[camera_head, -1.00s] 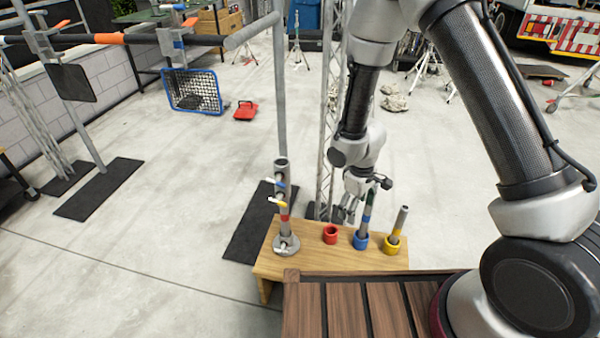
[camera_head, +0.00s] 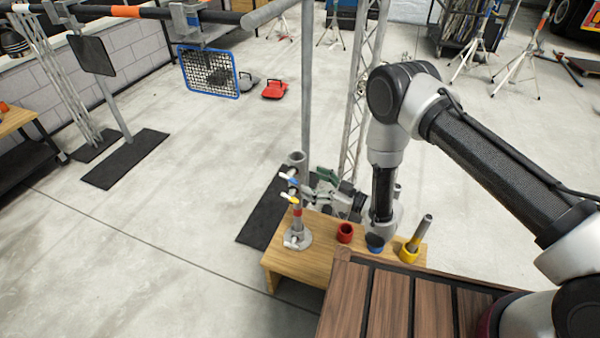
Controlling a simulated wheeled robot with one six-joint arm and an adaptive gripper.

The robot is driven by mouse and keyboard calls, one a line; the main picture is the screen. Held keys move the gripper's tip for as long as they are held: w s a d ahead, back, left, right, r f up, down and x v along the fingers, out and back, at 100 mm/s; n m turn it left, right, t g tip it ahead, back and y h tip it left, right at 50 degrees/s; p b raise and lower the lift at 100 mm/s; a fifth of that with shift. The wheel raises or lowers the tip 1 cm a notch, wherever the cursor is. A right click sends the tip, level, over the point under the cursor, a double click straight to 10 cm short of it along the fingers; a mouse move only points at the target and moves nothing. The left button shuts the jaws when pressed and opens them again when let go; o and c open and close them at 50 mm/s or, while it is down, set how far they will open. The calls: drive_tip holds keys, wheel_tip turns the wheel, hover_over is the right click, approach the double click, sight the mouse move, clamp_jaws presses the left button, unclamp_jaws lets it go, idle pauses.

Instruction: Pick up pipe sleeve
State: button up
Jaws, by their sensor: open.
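A grey upright pipe stand (camera_head: 298,214) with blue and yellow handled fittings and a red band stands at the left of the wooden bench. My gripper (camera_head: 309,191) is open, reaching left with its fingers close beside the stand's upper part; I cannot tell whether they touch. A grey pipe (camera_head: 421,232) leans in the yellow cup (camera_head: 409,254) at the right. A red cup (camera_head: 345,232) looks empty. A blue cup (camera_head: 375,246) is partly hidden by my arm. I cannot tell which piece is the pipe sleeve.
The cups and stand share a low wooden bench (camera_head: 283,257), with a dark slatted wooden deck (camera_head: 345,297) in front. A vertical pole (camera_head: 306,100) and a lattice truss (camera_head: 362,85) rise behind. Open concrete floor lies to the left.

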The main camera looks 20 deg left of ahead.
sight(296, 174)
drive_tip(key=x, duration=0.6)
drive_tip(key=shift+w+a, duration=0.15)
drive_tip(key=shift+a, duration=0.2)
drive_tip(key=c, duration=1.6)
drive_tip(key=shift+o, duration=0.2)
drive_tip(key=shift+r, duration=0.2)
